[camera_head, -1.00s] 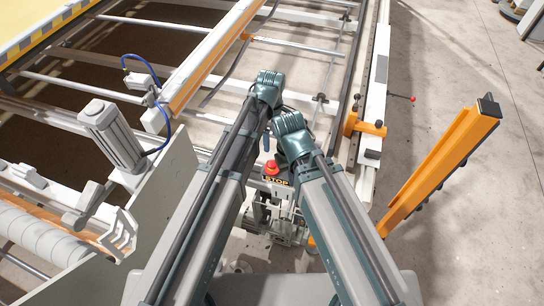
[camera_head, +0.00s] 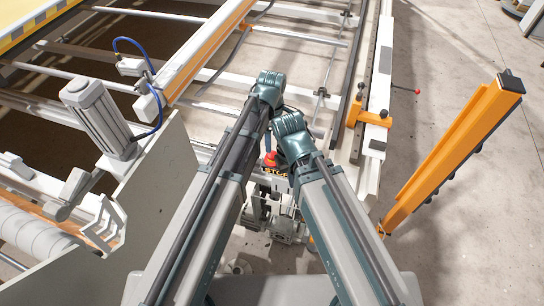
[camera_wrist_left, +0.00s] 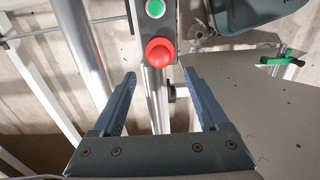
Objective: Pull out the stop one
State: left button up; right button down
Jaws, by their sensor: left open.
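The red stop button (camera_head: 270,159) is a round red knob above a partly hidden yellow STOP label (camera_head: 275,171), just below my wrists in the head view. In the left wrist view the red button (camera_wrist_left: 160,52) sits on a grey post, below a green button (camera_wrist_left: 155,8) in the picture. My left gripper (camera_wrist_left: 158,73) is open, its two blue-grey fingers apart. The red button shows between and just beyond the fingertips, with no visible contact. In the head view only a little of the left gripper (camera_head: 267,142) shows beneath the arm. My right gripper is hidden.
The frame with rails and rollers (camera_head: 300,68) fills the upper middle. A grey motor (camera_head: 100,118) with a blue hose stands at left. An orange post (camera_head: 455,150) stands at right. The concrete floor at right is mostly clear. A green-handled lever (camera_wrist_left: 282,61) lies right of the button.

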aim_at(272, 153)
pick_arm(q)
notch_tip(272, 153, down, 7)
jog(key=b, duration=0.6)
grip_shut()
